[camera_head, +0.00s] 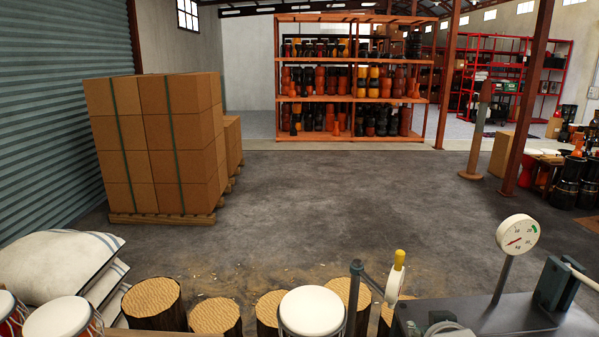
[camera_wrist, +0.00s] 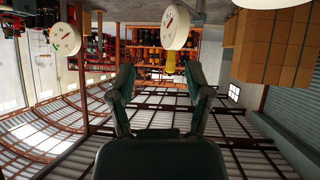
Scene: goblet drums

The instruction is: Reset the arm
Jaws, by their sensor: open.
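My gripper (camera_wrist: 160,70) shows in the wrist view, its two dark green fingers spread apart with nothing between them. The wrist picture is upside down, with the roof at the bottom. The gripper is held up in the air, and the shelving shows far behind the gap. I cannot make out my gripper in the head view.
Log pieces (camera_head: 153,300) and a white-topped drum (camera_head: 312,310) line the front. Stacked boxes (camera_head: 160,140) stand left, a drum rack (camera_head: 352,75) behind. The middle floor is clear.

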